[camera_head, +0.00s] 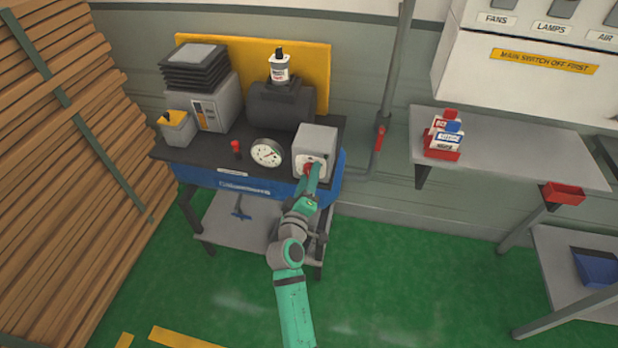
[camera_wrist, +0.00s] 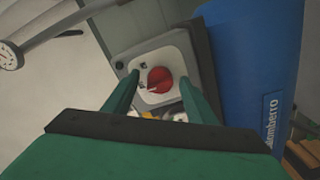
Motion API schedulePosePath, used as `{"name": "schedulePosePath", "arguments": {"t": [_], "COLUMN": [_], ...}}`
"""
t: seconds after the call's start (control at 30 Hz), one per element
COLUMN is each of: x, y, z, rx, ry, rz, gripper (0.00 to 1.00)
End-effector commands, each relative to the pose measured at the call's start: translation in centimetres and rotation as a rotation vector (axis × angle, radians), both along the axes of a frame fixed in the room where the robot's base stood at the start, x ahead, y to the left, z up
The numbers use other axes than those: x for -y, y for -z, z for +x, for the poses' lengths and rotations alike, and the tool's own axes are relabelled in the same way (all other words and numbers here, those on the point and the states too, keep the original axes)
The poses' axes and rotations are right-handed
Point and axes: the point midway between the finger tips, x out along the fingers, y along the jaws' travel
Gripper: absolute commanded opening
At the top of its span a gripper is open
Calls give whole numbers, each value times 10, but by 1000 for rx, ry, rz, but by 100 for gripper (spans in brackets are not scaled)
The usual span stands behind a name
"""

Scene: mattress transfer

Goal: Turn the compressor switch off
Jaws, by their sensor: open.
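The compressor switch is a red round knob (camera_wrist: 160,80) on a pale plate on the front of a grey box (camera_head: 316,142). The box stands at the right end of the blue compressor bench (camera_head: 250,183). My gripper (camera_wrist: 158,92) is open, with one green finger on each side of the knob. In the head view my gripper (camera_head: 311,174) reaches the box front and partly covers the knob. I cannot tell whether the fingers touch the knob. A pale mark shows on the knob's left side, and small dark marks sit on the plate.
A round gauge (camera_head: 267,153) and a small red knob (camera_head: 236,149) stand left of the box. A pipe with a red handle (camera_head: 379,138) runs up the wall to its right. Stacked planks (camera_head: 60,150) fill the left. Green floor (camera_head: 420,270) is clear in front.

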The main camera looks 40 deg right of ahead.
Motion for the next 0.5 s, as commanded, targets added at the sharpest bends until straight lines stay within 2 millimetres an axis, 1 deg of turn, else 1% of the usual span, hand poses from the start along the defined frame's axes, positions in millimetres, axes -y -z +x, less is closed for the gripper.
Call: {"name": "schedulePosePath", "arguments": {"t": [0.17, 0.5], "x": [-11, -57], "y": [1, 1], "z": [-8, -49], "rx": [-1, -2], "ry": [-3, -2], "rz": [0, 0], "gripper": [52, 52]}}
